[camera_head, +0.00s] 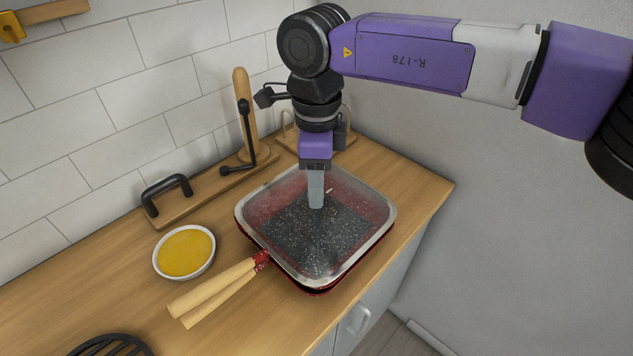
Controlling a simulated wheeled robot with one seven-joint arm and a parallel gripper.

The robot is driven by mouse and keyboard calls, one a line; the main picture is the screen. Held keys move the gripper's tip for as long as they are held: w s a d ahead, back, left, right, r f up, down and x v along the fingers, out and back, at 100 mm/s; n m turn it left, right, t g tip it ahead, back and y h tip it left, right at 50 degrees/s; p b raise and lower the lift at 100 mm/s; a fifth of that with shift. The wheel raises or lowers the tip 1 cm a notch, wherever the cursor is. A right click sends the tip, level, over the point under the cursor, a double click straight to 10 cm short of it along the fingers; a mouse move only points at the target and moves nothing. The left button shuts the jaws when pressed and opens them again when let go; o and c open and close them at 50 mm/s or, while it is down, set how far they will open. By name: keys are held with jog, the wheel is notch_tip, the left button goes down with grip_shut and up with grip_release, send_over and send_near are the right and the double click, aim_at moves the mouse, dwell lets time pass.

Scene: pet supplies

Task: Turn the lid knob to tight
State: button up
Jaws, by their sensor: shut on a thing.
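A square red pan (303,287) with a dark speckled inside stands on the counter. A see-through lid with a pale metal rim (382,228) appears to lie over it. My gripper (316,203) points straight down over the middle of the lid, its grey fingers together. It is shut on the lid knob, which the fingers hide almost wholly; a small pale mark shows just right of them. I cannot make out the knob's angle or any tight marking.
Two wooden handles (212,287) stick out front left from the pan. A white bowl of yellow food (185,252) is close left. Behind stand a wooden board with a black handle (167,190) and a wooden post (244,108). A dark round grate (110,346) lies front left.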

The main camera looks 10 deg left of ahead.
jog(key=m, duration=0.4)
jog(key=shift+m+b, duration=0.3)
jog(key=shift+m, duration=1.7)
jog(key=shift+b, duration=0.3)
jog(key=o, duration=1.4)
jog(key=shift+c, duration=0.2)
jog(key=shift+r, duration=0.1)
notch_tip(320, 180, up, 8)
jog(key=shift+f+b, duration=0.15)
jog(key=shift+b, duration=0.25)
